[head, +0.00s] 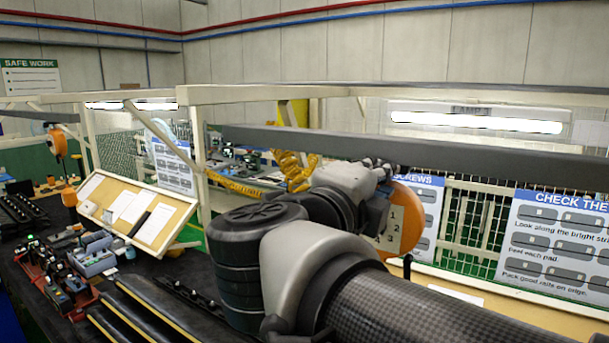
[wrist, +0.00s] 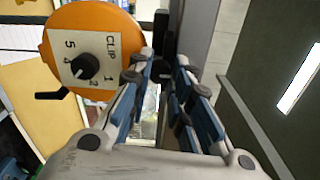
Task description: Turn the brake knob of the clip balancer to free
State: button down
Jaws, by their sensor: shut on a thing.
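The clip balancer, an orange disc, shows in the wrist view (wrist: 118,30) and behind my arm in the head view (head: 412,208). Its pale label reads CLIP with numbers around a black round dial knob (wrist: 85,67). A black lever (wrist: 50,96) sticks out at the disc's lower left. My gripper (wrist: 163,72) is beside the disc's right edge, shut on a small black part there, which appears to be the brake knob (wrist: 163,75). The fingers cover much of it, and its setting cannot be read. In the head view my wrist hides the grip.
A grey beam (head: 270,138) runs just behind my gripper. A sloped board with papers (head: 140,213) stands on the dark bench at left, near several tools and rails. Another orange balancer (head: 57,143) hangs at far left. Sign boards (head: 555,245) stand at right.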

dwell(0.3)
jog(key=c, duration=1.4)
grip_release()
jog(key=shift+c, duration=0.2)
jog(key=v, duration=1.2)
